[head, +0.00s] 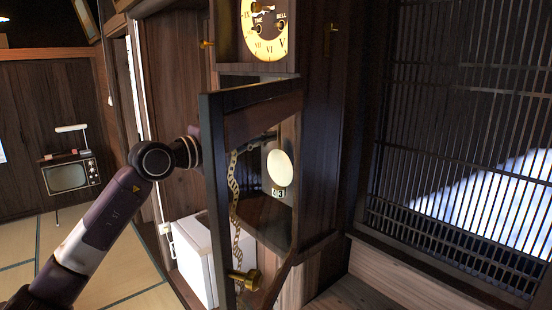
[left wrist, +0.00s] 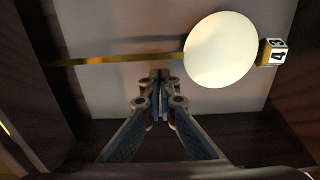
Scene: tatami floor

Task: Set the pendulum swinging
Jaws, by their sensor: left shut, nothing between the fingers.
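The pendulum has a pale round bob (head: 280,168) and hangs inside the open lower case of the wall clock (head: 265,30). In the left wrist view the bob (left wrist: 220,50) is large, with a thin gold rod (left wrist: 120,60) running left from it. My left gripper (left wrist: 160,76) is shut and empty, its tips close to the rod beside the bob. I cannot tell whether they touch it. In the head view my left arm passes behind the open door frame, and the gripper (head: 266,138) is partly hidden inside the case. My right gripper is not in view.
The clock's open door (head: 217,190) stands out toward me, with a brass knob (head: 243,280) and a chain-like ornament. A small number block (head: 279,192) sits below the bob. A white cabinet (head: 195,255) stands behind the door. A lattice window (head: 465,150) is at right, an old television (head: 70,173) far left.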

